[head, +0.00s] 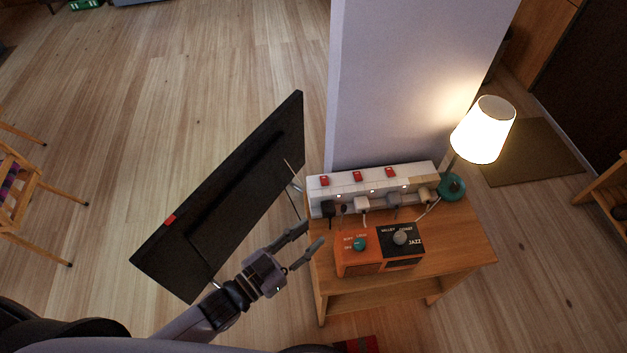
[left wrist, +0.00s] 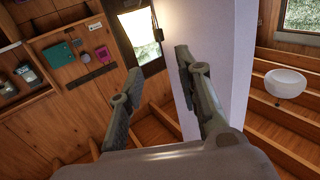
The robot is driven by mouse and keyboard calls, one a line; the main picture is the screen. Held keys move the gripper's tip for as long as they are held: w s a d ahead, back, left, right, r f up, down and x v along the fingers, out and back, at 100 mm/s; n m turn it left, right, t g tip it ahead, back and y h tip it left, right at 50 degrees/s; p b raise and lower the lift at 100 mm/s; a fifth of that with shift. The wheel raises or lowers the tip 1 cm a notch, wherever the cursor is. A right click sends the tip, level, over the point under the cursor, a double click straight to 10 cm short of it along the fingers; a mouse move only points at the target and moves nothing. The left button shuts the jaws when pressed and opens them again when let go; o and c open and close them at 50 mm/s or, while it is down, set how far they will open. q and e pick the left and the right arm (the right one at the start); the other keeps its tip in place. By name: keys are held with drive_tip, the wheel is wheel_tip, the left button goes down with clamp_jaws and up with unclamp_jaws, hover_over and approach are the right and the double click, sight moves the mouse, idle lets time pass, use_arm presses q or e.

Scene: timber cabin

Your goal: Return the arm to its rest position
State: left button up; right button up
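My left gripper (head: 306,243) reaches in from the lower left in the head view, at the left edge of the small wooden table. Its fingers are spread with nothing between them. The left wrist view shows the same open, empty fingers (left wrist: 158,88), with a pale pillar and a wall behind them. My right gripper does not show in either view.
The wooden table (head: 459,247) bears an orange radio (head: 358,266), a white power strip (head: 345,182) with several plugs, and a lit lamp (head: 483,130). A dark flat panel (head: 232,195) stands left of my gripper. A pillar (head: 400,90) rises behind the table.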

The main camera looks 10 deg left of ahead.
use_arm(q)
drive_tip(key=s+a+f+n+g+y, duration=0.1)
drive_tip(key=s+a+f+g+y, duration=0.2)
drive_tip(key=f, duration=0.7)
drive_tip(key=s+a+f+n+g+y, duration=0.1)
drive_tip(key=a+f+y, duration=0.2)
drive_tip(key=a+f, duration=0.5)
drive_tip(key=s+a+f+n+g+y, duration=0.1)
drive_tip(key=s+a+f+y, duration=0.1)
drive_tip(key=f, duration=1)
drive_tip(key=s+a+f+n+g+y, duration=0.1)
drive_tip(key=s+f+g, duration=0.3)
drive_tip(key=s+f, duration=0.3)
drive_tip(key=s+a+f+n+g+y, duration=0.1)
drive_tip(key=s+f+g, duration=0.3)
drive_tip(key=s, duration=1.3)
wheel_tip(320, 180, down, 3)
drive_tip(key=shift+s+a+r+y, duration=0.15)
drive_tip(key=shift+s+a+y, duration=0.1)
drive_tip(key=shift+a+y, duration=0.4)
drive_tip(key=shift+a, duration=0.1)
drive_tip(key=shift+r, duration=0.15)
